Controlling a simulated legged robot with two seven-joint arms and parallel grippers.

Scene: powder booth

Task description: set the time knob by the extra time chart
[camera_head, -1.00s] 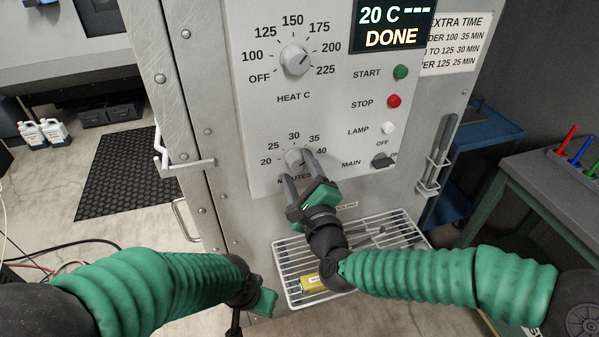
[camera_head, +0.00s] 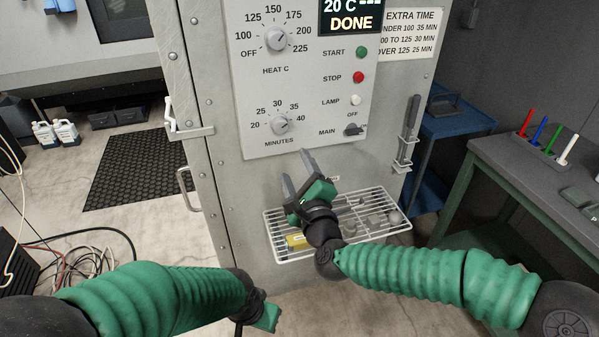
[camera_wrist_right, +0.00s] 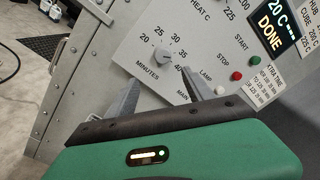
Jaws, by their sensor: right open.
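The MINUTES time knob (camera_head: 279,125) is on the grey control panel, with marks from 20 to 40. Its pointer seems to aim right, near 40, but is small. It also shows in the right wrist view (camera_wrist_right: 162,56). My right gripper (camera_head: 296,165) is open and empty, below the knob and clear of it. The extra time chart (camera_head: 408,33) reads under 100 35 min, 100 to 125 30 min, over 125 25 min. The display (camera_head: 352,15) reads 20 C and DONE. My left gripper (camera_head: 266,316) is low, its jaws unclear.
The HEAT C knob (camera_head: 276,39) sits above, pointing near 200. START (camera_head: 361,53), STOP (camera_head: 358,77), LAMP (camera_head: 355,100) and the MAIN switch (camera_head: 353,130) lie to the right. A wire rack (camera_head: 275,235) juts out below the panel, beneath my right gripper.

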